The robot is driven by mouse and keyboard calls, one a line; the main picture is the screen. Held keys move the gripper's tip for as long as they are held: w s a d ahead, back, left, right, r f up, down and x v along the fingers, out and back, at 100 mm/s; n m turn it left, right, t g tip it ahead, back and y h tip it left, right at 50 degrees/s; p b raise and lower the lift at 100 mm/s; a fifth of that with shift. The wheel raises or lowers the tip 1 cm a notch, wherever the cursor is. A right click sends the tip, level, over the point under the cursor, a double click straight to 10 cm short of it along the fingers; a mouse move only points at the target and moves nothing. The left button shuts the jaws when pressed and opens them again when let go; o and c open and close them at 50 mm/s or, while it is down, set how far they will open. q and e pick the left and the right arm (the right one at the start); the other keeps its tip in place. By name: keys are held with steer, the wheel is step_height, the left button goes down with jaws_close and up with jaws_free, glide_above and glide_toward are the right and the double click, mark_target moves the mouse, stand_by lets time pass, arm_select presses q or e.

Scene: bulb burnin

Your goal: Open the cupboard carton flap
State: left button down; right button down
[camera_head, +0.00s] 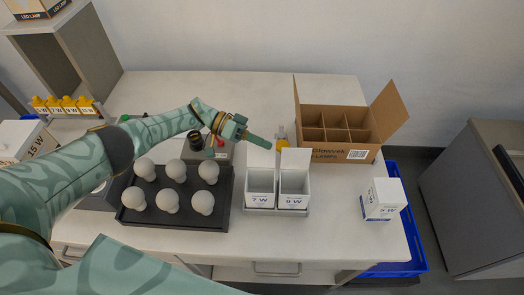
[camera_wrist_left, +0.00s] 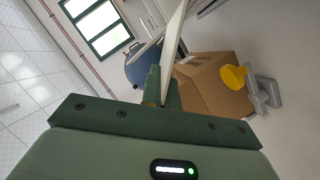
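Two small white cartons stand side by side in a pale holder in the head view, the 7 W carton (camera_head: 260,187) on the left and a second carton (camera_head: 294,187) on the right. Both are open at the top, each with a white flap raised at the back. My left gripper (camera_head: 260,141) is at the top edge of the 7 W carton's flap (camera_head: 262,158). In the left wrist view, the thin white flap (camera_wrist_left: 173,40) runs edge-on between the fingers (camera_wrist_left: 162,90), which look closed on it. No carton is labelled as the cupboard carton. My right gripper is not in view.
A big brown divided carton (camera_head: 338,146) stands open behind on the right. A black tray (camera_head: 180,217) holds several white bulbs. A closed white box (camera_head: 381,199) stands right; the front middle of the table is clear.

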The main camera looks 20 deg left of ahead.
arm_select(q)
steer(key=shift+w+a+f+n+g+h+b, duration=0.1)
steer(key=shift+w+f+n+g+h+b, duration=0.2)
steer(key=shift+f+n+b, duration=0.75)
steer(key=shift+w+a+f+n+g+h+b, duration=0.2)
steer(key=shift+n+h+b, duration=0.35)
steer(key=shift+b, duration=1.05)
steer(key=shift+w+d+f+n+g+h+b, duration=0.1)
steer(key=shift+w+f+n+g+h+b, duration=0.35)
steer(key=shift+n+b, duration=0.7)
steer(key=shift+s+f, duration=0.1)
steer(key=c, duration=1.6)
jaws_free()
steer(key=shift+c, duration=0.2)
